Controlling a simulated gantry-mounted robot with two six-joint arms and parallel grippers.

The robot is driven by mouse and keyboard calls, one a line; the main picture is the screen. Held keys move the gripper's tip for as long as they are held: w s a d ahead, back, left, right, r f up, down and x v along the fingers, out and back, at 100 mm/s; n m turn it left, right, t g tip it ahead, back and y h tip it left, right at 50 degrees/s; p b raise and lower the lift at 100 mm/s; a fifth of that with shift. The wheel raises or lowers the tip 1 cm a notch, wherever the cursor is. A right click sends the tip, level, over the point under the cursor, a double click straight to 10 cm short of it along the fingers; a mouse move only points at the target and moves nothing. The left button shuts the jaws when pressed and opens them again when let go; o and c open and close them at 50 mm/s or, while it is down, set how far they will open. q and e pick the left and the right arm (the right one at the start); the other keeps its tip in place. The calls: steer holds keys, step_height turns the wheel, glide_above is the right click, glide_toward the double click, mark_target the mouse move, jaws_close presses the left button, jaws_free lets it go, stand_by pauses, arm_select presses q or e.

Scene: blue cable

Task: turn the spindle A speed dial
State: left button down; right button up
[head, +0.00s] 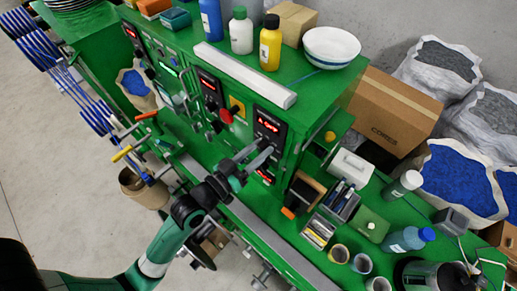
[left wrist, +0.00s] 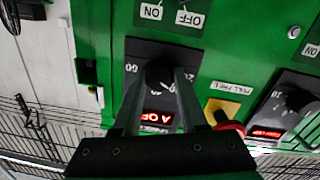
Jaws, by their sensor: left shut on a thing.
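The spindle A speed dial is a dark knob (left wrist: 158,76) on a black panel with a red lit readout (left wrist: 158,117) in the left wrist view. In the head view its panel (head: 271,122), with a red readout beginning with A, is on the green machine front. My left gripper (head: 264,147) reaches the panel from below. In the left wrist view its two fingers (left wrist: 167,82) are on either side of the knob, shut on it. The fingers partly hide the knob and its scale. My right gripper is not in view.
A red button (head: 226,116) on a yellow plate (head: 237,106) sits beside the dial panel. A second black dial panel (head: 208,86) is further left; it shows at right in the left wrist view (left wrist: 283,108). A small tray of tools (head: 340,202) stands at right.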

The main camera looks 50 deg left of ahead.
arm_select(q)
steer(key=m, duration=0.5)
steer(key=shift+d+r, duration=0.1)
steer(key=m+p, duration=0.1)
steer(key=m, duration=0.5)
steer(key=shift+y, duration=0.3)
steer(key=shift+m, duration=0.3)
steer(key=shift+c, duration=2.2)
jaws_free()
steer(key=shift+s, duration=0.1)
steer(key=s+d+b, duration=0.1)
steer(key=s, duration=1)
steer(key=shift+s+d+r+b, duration=0.15)
steer(key=shift+d+r+b, duration=0.15)
steer(key=shift+d+b, duration=0.1)
